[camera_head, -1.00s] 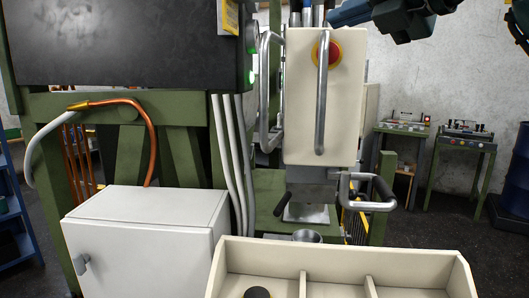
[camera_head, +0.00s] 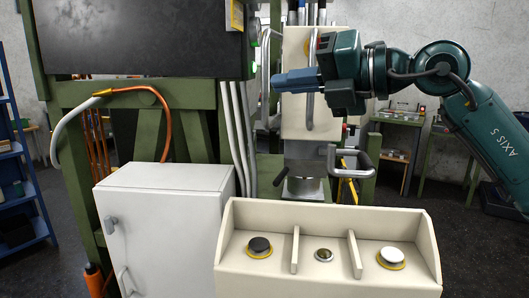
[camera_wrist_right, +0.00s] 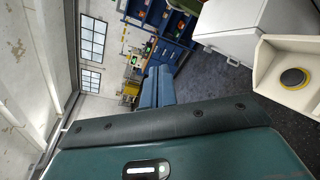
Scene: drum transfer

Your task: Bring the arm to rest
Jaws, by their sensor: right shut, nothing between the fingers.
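My right arm (camera_head: 495,120), dark green, comes in from the right edge of the head view, bent at the elbow. Its gripper (camera_head: 280,80) has blue fingers pointing left, in front of the cream machine head (camera_head: 297,118) in the picture. The fingers are closed together with nothing between them. They also show closed in the right wrist view (camera_wrist_right: 157,87), above the dark green wrist housing. Whether the gripper touches the machine head cannot be told. My left gripper is in neither view.
A cream button console (camera_head: 328,284) stands low in front, with black, silver and white buttons. A white cabinet (camera_head: 165,235) is to its left. The green press frame (camera_head: 185,98) with hoses rises behind. A blue shelf (camera_head: 20,170) stands far left; dark floor is open at right.

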